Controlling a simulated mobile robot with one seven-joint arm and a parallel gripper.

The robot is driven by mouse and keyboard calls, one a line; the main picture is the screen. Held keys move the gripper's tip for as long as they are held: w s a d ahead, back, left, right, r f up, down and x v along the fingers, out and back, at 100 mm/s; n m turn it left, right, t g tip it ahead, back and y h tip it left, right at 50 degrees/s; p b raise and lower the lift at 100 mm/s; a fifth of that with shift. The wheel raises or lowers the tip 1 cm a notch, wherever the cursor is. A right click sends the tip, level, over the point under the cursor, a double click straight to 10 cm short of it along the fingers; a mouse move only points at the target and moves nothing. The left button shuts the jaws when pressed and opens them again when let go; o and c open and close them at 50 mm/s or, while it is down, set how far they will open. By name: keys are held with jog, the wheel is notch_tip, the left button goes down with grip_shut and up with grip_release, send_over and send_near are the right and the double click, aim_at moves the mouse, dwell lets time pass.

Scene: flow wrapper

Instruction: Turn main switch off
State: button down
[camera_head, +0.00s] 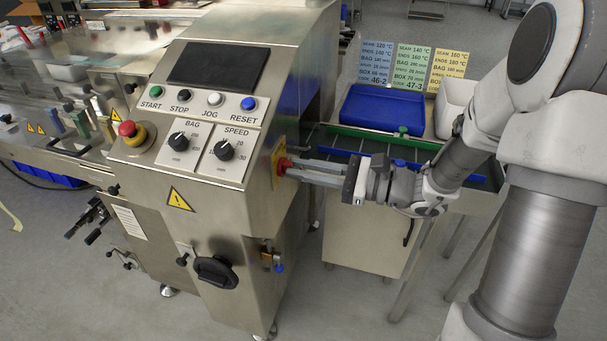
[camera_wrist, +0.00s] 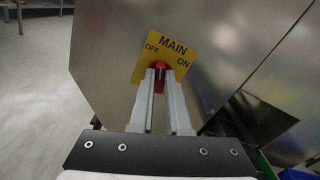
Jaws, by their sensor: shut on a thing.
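The main switch is a red knob (camera_wrist: 160,67) on a yellow plate (camera_wrist: 173,50) marked MAIN, with OFF at the left and ON at the right. The knob (camera_head: 284,165) also shows in the head view, on the right side of the steel machine cabinet. My gripper (camera_wrist: 160,75) is shut on the red knob, with one finger on each side of it. In the head view my gripper (camera_head: 292,170) reaches in from the right, level with the switch. The fingertips partly hide the knob, and its exact pointing direction cannot be told.
The control panel (camera_head: 208,110) with buttons, dials and a red emergency stop (camera_head: 130,131) faces front. A steel table (camera_head: 470,208) with a blue tray (camera_head: 385,108) and setting cards (camera_head: 411,66) stands behind my gripper. The floor in front of the table is clear.

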jog(key=n+b, duration=0.1)
jog(key=n, duration=0.1)
jog(key=n+b, duration=0.2)
jog(key=shift+s+f+n, duration=0.1)
jog(key=shift+f+n, duration=0.1)
jog(key=shift+n, duration=0.2)
jog(key=shift+r+b, duration=0.1)
jog(key=shift+b, duration=0.25)
jog(key=c, duration=0.9)
grip_release()
jog(key=shift+d, duration=0.1)
jog(key=p+v, duration=0.3)
jog(key=v, duration=1.4)
jog(key=shift+s+d, duration=0.1)
